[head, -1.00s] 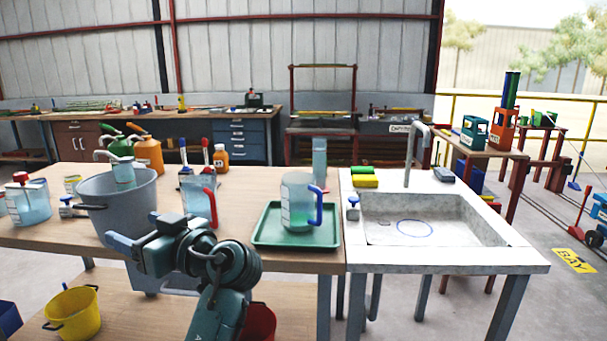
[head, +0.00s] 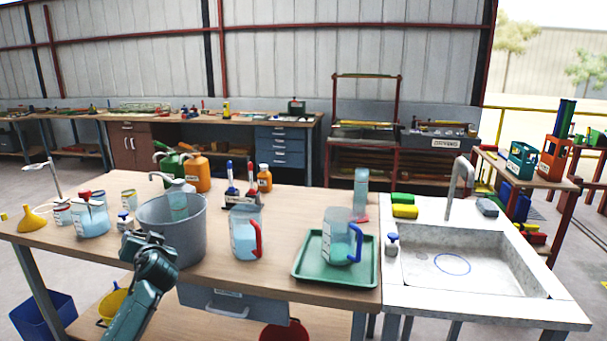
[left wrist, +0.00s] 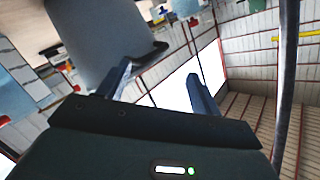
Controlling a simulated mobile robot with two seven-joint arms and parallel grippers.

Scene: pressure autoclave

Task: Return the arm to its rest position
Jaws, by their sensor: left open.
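My left arm (head: 145,275) comes up from the bottom left in the head view, in front of the grey bucket (head: 190,232). Its wrist overlaps the bucket's lower left side in the picture. In the left wrist view, my left gripper (left wrist: 160,82) has its two fingers spread with nothing between them. The grey bucket (left wrist: 95,35) fills the upper left there, close to one finger; I cannot tell whether they touch. My right gripper is not in view.
The wooden bench (head: 280,275) holds a blue-handled jug (head: 340,238) on a green tray (head: 310,272), a red-handled jug (head: 243,240) and a yellow funnel (head: 30,220). A sink (head: 470,270) adjoins at right. A yellow bucket (head: 112,300) stands below.

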